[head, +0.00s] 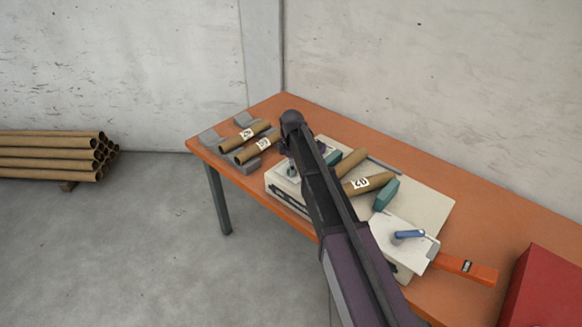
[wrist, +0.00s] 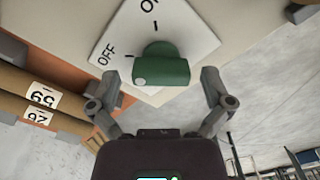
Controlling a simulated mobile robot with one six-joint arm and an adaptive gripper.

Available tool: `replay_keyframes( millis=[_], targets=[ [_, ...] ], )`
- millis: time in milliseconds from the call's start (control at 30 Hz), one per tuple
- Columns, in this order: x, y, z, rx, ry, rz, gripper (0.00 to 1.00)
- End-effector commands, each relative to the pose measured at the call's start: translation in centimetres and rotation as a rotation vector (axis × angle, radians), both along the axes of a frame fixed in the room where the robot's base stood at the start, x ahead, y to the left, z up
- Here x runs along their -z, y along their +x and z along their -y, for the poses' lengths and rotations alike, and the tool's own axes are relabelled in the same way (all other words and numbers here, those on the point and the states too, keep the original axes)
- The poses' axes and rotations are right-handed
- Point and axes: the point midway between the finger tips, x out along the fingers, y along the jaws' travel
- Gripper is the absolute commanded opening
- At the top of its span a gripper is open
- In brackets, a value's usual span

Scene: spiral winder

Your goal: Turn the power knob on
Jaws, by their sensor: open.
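The power knob (wrist: 162,64) is green and sits on a white plate (wrist: 195,38) with black OFF and ON lettering, seen in the wrist view. A pale dot marks the knob's lower left part. I cannot tell for certain which label the knob points to. My gripper (wrist: 160,84) is open, with its fingers apart on the left and right sides of the knob. I cannot tell whether either finger touches it. In the head view my arm hides most of the gripper and the knob area.
The pale winder machine (head: 428,205) stands on an orange table (head: 500,225). Tubes with number labels (head: 250,137) lie on grey supports at left. A blue-handled part (head: 408,235), an orange bar (head: 467,268) and a red box (head: 550,290) are at right. Tubes are stacked on the floor (head: 50,155).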

Motion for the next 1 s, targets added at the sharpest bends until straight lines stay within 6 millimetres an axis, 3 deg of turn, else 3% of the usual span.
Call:
replay_keyframes(
  millis=[100,300,367,733,1000],
  targets=[
    [-0.01,0.00,-0.01,0.000,0.000,0.000,1.00],
    [-0.01,0.01,0.00,0.000,0.000,0.000,0.41],
    [-0.01,0.01,0.00,0.000,0.000,0.000,0.25],
    [-0.01,0.09,-0.07,0.024,0.002,0.002,0.25],
    [-0.01,0.14,-0.03,0.137,0.002,0.003,0.25]
  ],
)
